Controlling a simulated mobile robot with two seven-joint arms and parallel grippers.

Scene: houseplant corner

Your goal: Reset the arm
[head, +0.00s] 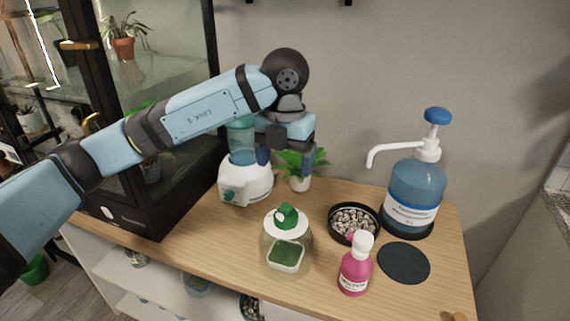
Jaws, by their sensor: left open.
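My left arm comes in from the left and reaches over the wooden cabinet top (215,228). My left gripper (286,161) points down with its two fingers apart and nothing seen between them. It hangs above the back of the top, in front of a small green plant in a white pot (299,183) in this view. Its left finger overlaps the edge of a white appliance with a teal tank (246,186); I cannot tell whether they touch. My right gripper is not in view.
A clear bottle with a green cap (286,215), a pink bottle (354,272), a black bowl of pebbles (353,222) and a dark round mat (403,263) occupy the front and right. A blue pump jug (414,185) stands back right. A black-framed glass cabinet (181,190) stands left.

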